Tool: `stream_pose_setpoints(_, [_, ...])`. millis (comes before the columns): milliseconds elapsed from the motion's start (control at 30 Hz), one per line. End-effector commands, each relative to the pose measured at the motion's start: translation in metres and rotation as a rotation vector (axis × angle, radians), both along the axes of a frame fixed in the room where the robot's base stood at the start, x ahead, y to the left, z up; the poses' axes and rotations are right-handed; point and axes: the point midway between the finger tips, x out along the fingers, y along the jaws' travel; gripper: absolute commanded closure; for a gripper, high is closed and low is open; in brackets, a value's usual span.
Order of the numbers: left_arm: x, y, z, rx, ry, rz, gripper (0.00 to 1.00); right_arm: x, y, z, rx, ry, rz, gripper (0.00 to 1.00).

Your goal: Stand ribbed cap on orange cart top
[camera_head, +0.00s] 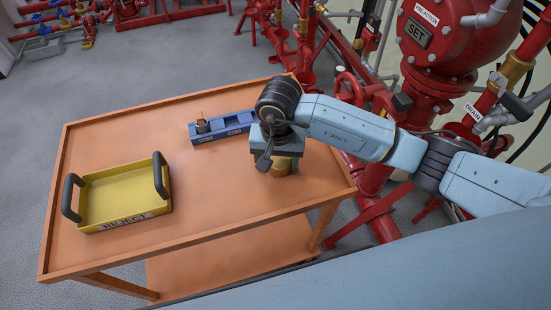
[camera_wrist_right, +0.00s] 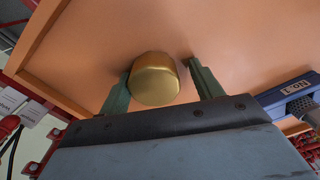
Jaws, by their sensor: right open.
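A brass-coloured cap (camera_head: 281,168), which I take for the ribbed cap, is on the orange cart top (camera_head: 110,135) toward its right end. Its ribs cannot be made out. In the right wrist view the cap (camera_wrist_right: 156,80) sits between the two green fingers of my right gripper (camera_wrist_right: 160,78), with a gap showing on the right side and little or none on the left. The right gripper (camera_head: 276,155) is open above and around the cap in the head view and hides its upper part. My left gripper is not in view.
A blue holder (camera_head: 236,122) with a dark knobbed piece (camera_head: 203,125) stands behind and left of the gripper. A yellow reject tray (camera_head: 125,195) with black handles is on the left. The cart top between them is clear. Red pipes and valves (camera_head: 435,50) stand behind the cart.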

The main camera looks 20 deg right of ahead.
Motion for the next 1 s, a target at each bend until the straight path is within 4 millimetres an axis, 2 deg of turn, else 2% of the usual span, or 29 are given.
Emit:
stream_pose_setpoints(33, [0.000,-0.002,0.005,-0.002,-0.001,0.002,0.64,-0.007,-0.008,-0.008,-0.025,0.026,-0.005,0.26])
stream_pose_setpoints(100, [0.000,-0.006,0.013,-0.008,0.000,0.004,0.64,-0.008,-0.008,-0.001,-0.028,0.028,-0.006,0.26])
stream_pose_setpoints(400, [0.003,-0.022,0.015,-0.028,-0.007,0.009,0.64,-0.004,-0.006,0.072,-0.020,0.017,-0.004,0.26])
stream_pose_setpoints(600, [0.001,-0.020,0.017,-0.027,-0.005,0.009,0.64,-0.004,-0.005,0.107,-0.017,0.018,-0.006,0.26])
stream_pose_setpoints(800, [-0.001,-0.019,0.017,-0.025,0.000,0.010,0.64,-0.005,-0.004,0.121,-0.016,0.020,-0.006,0.26])
stream_pose_setpoints(1000, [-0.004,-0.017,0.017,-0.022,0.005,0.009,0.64,-0.005,-0.004,0.122,-0.015,0.019,-0.006,0.26])
